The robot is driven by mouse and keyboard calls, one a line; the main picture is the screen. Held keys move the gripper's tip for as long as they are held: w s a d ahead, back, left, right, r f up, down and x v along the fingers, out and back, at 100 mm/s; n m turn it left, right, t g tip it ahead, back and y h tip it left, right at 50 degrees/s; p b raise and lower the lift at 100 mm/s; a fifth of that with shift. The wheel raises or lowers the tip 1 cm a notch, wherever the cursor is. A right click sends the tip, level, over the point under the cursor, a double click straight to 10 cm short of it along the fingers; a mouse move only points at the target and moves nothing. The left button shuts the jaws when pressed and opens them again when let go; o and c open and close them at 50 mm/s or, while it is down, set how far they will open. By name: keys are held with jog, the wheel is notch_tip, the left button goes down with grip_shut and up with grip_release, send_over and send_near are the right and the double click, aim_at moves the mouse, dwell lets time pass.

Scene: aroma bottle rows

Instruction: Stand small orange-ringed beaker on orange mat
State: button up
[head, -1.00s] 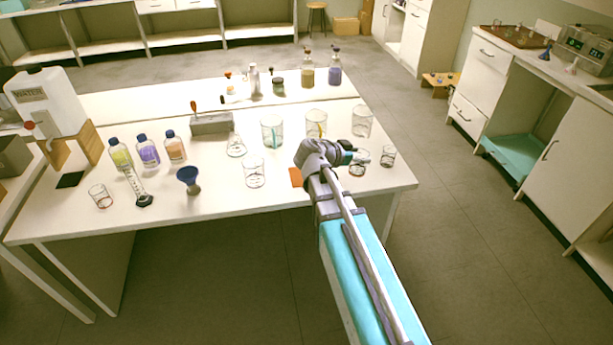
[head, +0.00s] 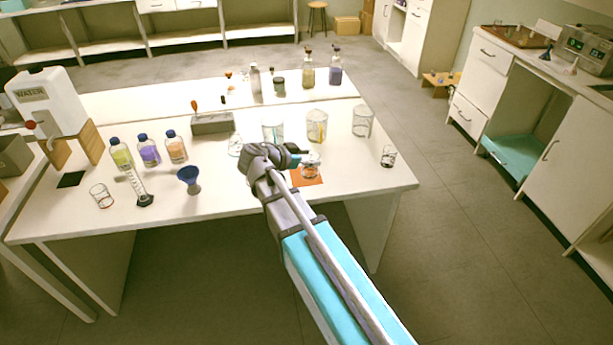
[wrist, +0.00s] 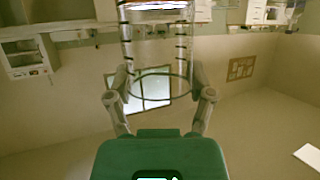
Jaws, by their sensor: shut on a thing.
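My gripper (head: 303,160) is shut on a small clear glass beaker (head: 312,170). In the wrist view the beaker (wrist: 155,50) stands between the two fingers, its glass wall and dark markings showing. In the head view the beaker appears upright over the orange mat (head: 316,181), near the table's front edge. Whether its base touches the mat or hangs just above it I cannot tell. My gripper and wrist hide part of the beaker. The ring's colour is hard to make out.
Another small beaker (head: 388,158) stands to the right on the table. Larger beakers (head: 317,126) (head: 362,121) stand behind the mat. A blue funnel (head: 188,176), a cylinder (head: 141,190) and several bottles (head: 148,151) stand left. The table is clear between mat and right beaker.

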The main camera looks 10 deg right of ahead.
jog(key=shift+w, duration=0.1)
jog(key=w+d+f+b, duration=0.1)
jog(key=w+f+b, duration=0.8)
jog(key=w, duration=0.4)
dwell(0.4)
jog(key=shift+d, duration=0.1)
jog(key=shift+w+f+b, duration=0.5)
jog(key=shift+f+b, duration=0.2)
jog(key=shift+s+f+b, duration=0.1)
jog(key=shift+f+b, duration=1.2)
jog(key=shift+b, duration=0.05)
jog(key=shift+f, duration=0.15)
